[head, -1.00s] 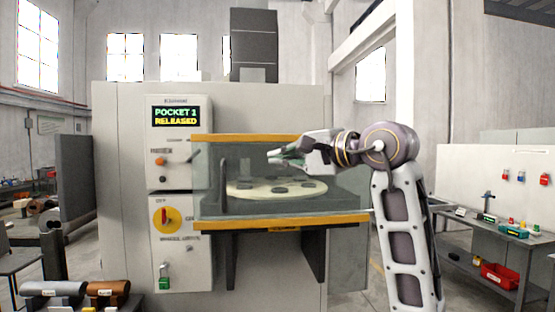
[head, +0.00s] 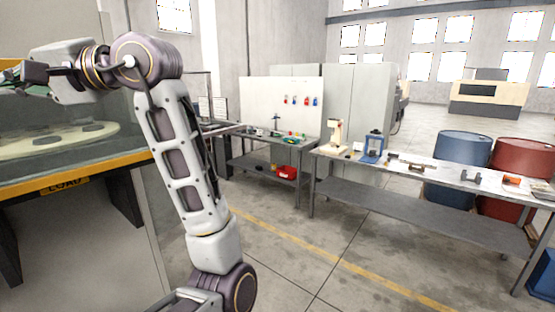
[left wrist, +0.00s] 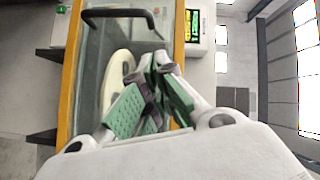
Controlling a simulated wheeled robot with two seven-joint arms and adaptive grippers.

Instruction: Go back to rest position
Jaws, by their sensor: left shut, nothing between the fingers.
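My left gripper (head: 22,76) is at the left edge of the head view, partly cut off, on a raised, bent arm. In the left wrist view its green-padded fingers (left wrist: 152,95) are shut with nothing between them. The gripper is beside the machine's clear guard, above the level of the pale round plate (head: 95,136), which has dark pockets. The plate also shows in the left wrist view (left wrist: 113,88), partly hidden by the fingers. The machine's yellow edge (head: 100,176) runs below the gripper. My right gripper is not in view.
A dark handle (left wrist: 118,14) and a lit display (left wrist: 193,25) show by the machine. A long workbench (head: 400,172) with small fixtures stands right, a blue barrel (head: 462,150) and a red barrel (head: 520,163) behind it. The floor (head: 330,255) between is open.

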